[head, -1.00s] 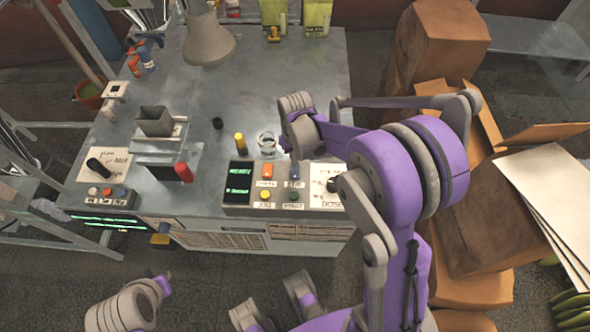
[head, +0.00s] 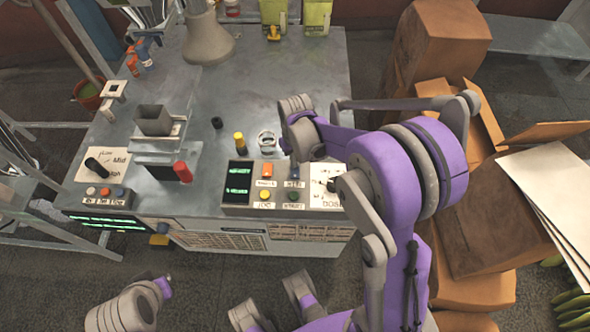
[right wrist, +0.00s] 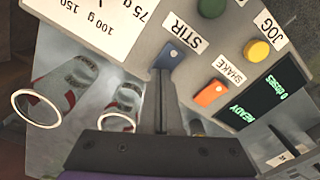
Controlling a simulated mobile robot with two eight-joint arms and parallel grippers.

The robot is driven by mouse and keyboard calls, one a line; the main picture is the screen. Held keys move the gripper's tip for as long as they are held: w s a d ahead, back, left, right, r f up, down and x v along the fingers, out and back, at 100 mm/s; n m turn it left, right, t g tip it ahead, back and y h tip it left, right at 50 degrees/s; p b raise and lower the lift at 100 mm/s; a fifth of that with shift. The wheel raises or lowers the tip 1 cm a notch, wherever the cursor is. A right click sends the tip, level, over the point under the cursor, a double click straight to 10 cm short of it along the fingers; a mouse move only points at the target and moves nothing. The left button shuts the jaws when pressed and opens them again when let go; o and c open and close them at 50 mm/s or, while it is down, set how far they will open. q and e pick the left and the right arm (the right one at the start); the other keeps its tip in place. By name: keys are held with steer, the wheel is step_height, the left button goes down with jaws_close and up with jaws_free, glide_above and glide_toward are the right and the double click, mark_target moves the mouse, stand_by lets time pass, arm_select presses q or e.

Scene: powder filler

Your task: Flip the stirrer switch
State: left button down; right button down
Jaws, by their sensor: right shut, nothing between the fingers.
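The stirrer switch is a blue rocker (right wrist: 171,54) by the STIR label (right wrist: 185,32) in the right wrist view. In the head view the blue switch (head: 293,170) is at the back of the control panel (head: 237,210), close to my right arm. My right gripper (right wrist: 160,75) is shut and empty. Its fingertips overlap the lower edge of the blue switch in the wrist view; I cannot tell whether they touch it. An orange SHAKE switch (right wrist: 211,92) sits beside it. My left gripper is not clearly in view.
The panel also has a yellow JOG button (head: 265,195), a green button (head: 292,196), a dose dial (head: 332,185) and a green-lit display (head: 238,180). Cardboard boxes (head: 440,45) are on the right.

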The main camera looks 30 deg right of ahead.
steer(key=shift+f, duration=0.25)
steer(key=shift+r, duration=0.1)
steer(key=shift+r+p, duration=2.25)
steer(key=shift+r, duration=1.25)
steer(key=s+a+r+t+p, duration=0.2)
steer(key=s+a+r, duration=0.1)
steer(key=s+r, duration=0.4)
steer(key=s+a+r+t+p, duration=0.3)
steer(key=s+r, duration=0.4)
steer(key=s, duration=0.1)
steer(key=shift+s+a, duration=0.25)
steer(key=shift+a, duration=0.1)
